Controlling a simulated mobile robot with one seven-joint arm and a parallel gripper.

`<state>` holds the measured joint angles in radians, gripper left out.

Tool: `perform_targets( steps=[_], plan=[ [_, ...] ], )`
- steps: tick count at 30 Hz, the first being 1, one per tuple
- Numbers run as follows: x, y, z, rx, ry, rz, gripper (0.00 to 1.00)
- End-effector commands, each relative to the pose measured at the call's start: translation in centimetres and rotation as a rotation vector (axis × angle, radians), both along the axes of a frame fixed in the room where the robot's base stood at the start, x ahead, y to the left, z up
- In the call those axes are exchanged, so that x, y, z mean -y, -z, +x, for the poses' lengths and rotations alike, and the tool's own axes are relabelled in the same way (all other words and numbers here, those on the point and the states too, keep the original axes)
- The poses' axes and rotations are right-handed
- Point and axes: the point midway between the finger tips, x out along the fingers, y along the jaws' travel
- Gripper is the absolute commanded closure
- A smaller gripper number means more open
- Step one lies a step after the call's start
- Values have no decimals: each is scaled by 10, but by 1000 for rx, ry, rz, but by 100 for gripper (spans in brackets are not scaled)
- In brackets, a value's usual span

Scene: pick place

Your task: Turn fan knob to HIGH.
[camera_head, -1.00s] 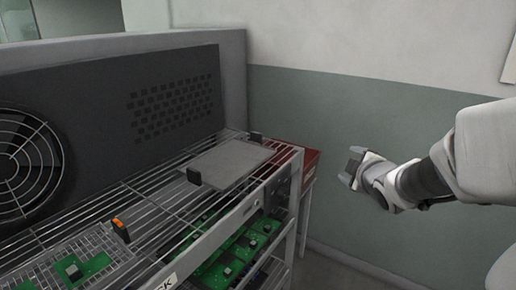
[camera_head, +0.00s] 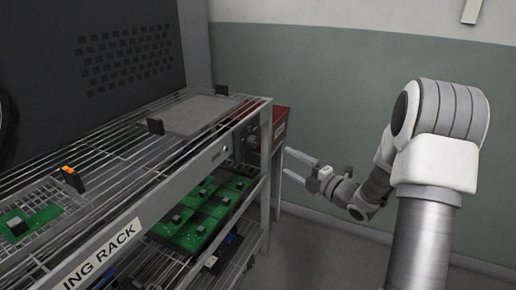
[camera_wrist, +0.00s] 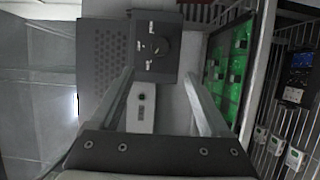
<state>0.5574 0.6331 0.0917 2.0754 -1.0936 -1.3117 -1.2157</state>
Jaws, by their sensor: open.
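The fan knob (camera_wrist: 155,46) is a dark round knob on a black control panel (camera_wrist: 146,68) with small white marks, in the upper middle of the wrist view. The marks are too small to read. In the head view, the dark knob (camera_head: 251,140) shows at the right end of the rack, partly in shade. My gripper (camera_head: 298,164) is open and empty, to the right of the rack end, with its fingers pointing left toward it. In the wrist view, the spread fingertips (camera_wrist: 159,76) frame the lower part of the panel, apart from the knob.
The wire rack (camera_head: 110,232) holds green circuit boards (camera_head: 205,212). A red box (camera_head: 280,125) sits behind the rack end. Floor right of the rack is clear.

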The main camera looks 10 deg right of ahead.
Motion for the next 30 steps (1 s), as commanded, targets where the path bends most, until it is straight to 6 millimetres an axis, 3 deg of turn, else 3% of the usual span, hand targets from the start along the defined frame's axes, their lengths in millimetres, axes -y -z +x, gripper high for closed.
perform_targets(
  steps=[12, 18, 30],
  plan=[
    [-49, 2, 79, 1, -1, 1, 20],
    [-66, 2, 108, 0, 0, 0, 20],
    [-76, 0, 124, -2, 2, 1, 20]
  ],
)
